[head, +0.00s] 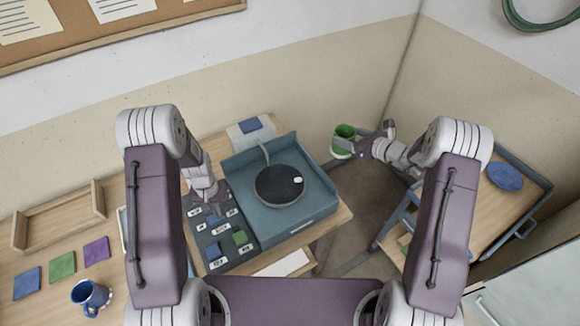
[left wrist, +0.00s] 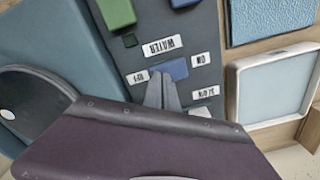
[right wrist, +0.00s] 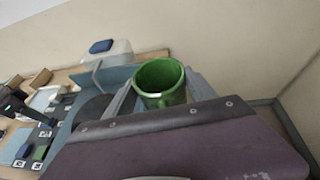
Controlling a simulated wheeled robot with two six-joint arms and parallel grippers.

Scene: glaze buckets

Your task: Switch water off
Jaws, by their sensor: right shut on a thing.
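The dark control panel (head: 224,222) lies left of a round black wheel. In the left wrist view its labels are upside down. The blue water switch (left wrist: 175,68) sits below the WATER label (left wrist: 164,46), between the OFF label (left wrist: 137,76) and the ON label (left wrist: 201,60). My left gripper (left wrist: 162,84) has its fingertips together and empty at the switch, on its OFF-label side; I cannot tell whether they touch it. In the head view my left gripper (head: 208,196) is over the panel. My right gripper (head: 354,147) is shut on a green mug (right wrist: 160,80), held upright.
The black wheel (head: 279,185) sits in a blue-grey basin (head: 250,215). Other green and blue controls are on the panel. A blue mug (head: 90,296) and coloured tiles (head: 62,265) are on the left table. A cart (head: 525,215) with a blue plate (head: 505,176) stands at right.

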